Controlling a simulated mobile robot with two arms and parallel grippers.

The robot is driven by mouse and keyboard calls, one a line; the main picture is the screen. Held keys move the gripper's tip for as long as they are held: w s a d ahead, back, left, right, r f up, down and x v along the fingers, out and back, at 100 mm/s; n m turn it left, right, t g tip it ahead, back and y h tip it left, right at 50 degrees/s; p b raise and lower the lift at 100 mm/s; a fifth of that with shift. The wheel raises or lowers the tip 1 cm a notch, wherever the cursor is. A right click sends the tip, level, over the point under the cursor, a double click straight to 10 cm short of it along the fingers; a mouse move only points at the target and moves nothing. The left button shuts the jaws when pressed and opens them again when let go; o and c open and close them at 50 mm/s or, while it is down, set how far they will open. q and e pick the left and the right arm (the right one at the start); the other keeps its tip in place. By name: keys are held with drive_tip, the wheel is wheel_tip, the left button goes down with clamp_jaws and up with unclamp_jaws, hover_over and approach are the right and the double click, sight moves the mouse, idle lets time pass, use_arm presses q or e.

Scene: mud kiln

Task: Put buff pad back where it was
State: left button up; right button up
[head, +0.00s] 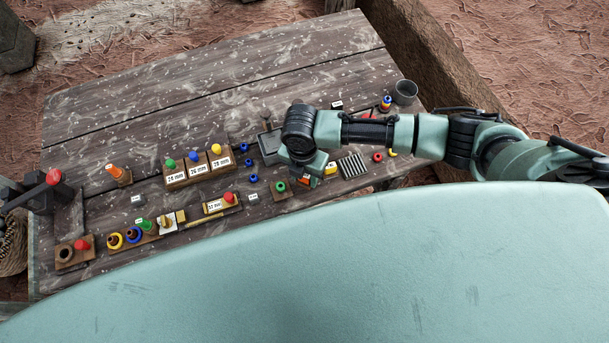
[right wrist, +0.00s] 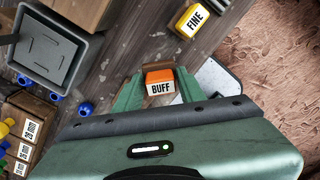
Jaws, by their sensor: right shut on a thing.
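The buff pad (right wrist: 160,78) has an orange top and a white label reading BUFF. It sits between the two fingers of my right gripper (right wrist: 160,92), which is shut on it. In the head view my right gripper (head: 302,179) is low over the right part of the table, with a bit of the orange pad (head: 314,181) showing beside it. I cannot tell whether the pad touches the table. A yellow pad labelled FINE (right wrist: 194,18) lies apart from it; it also shows in the head view (head: 331,168). My left gripper is not in view.
A grey tray (right wrist: 70,80) lies to the left in the wrist view. Labelled wooden blocks (head: 199,170) stand further left. The table's back is clear.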

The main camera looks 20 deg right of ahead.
drive_tip(key=shift+f, duration=0.85)
drive_tip(key=shift+f, duration=0.15)
drive_tip(key=o, duration=1.1)
drive_tip(key=shift+o, duration=0.2)
wheel_tip(320, 180, up, 12)
drive_tip(key=shift+w+a+r+b, duration=0.1)
drive_tip(key=shift+a+r+b, duration=0.1)
drive_tip(key=shift+b, duration=0.45)
